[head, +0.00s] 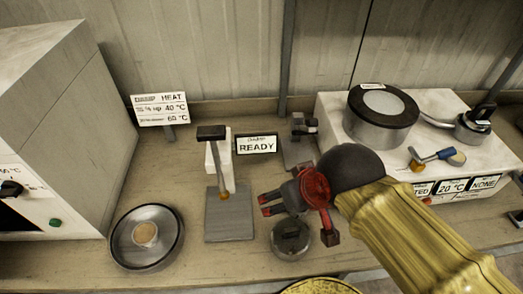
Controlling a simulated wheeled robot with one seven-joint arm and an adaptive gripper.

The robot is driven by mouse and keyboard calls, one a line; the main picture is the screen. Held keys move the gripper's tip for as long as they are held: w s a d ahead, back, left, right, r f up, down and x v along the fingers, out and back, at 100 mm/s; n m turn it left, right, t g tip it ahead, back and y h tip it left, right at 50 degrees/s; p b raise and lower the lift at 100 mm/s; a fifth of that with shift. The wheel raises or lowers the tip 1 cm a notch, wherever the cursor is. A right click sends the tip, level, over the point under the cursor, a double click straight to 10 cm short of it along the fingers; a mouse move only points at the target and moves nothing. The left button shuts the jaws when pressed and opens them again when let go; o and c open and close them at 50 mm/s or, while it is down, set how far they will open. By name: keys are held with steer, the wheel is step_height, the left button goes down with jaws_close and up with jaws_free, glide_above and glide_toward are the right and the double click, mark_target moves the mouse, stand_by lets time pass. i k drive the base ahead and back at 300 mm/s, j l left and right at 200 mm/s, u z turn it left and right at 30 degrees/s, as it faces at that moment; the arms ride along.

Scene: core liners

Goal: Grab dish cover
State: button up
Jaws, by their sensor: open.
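My gripper (268,204), with red-tipped dark fingers, is open and empty, pointing left above the bench in the head view. Below it sits a small round grey metal piece (291,243) with a dark knob or slot on top, which may be the dish cover. To the left is a round dish (122,238) with a dark rim and a tan disc at its centre. I cannot tell for sure whether a clear cover lies on that dish. My gripper is apart from both and partly hides the bench behind it.
A press-like stand (229,222) with a grey base is between the dish and my gripper. A grey box (75,110) with a knob is at left. Signs (256,144) stand at the back.

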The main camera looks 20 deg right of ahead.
mark_target(291, 238)
steer(key=k+j, duration=0.1)
steer(key=j, duration=0.25)
steer(key=k+j, duration=0.15)
steer(key=j, duration=0.15)
steer(key=k+j, duration=0.1)
steer(key=j, duration=0.25)
steer(key=k+j+z, duration=0.1)
steer(key=j, duration=0.2)
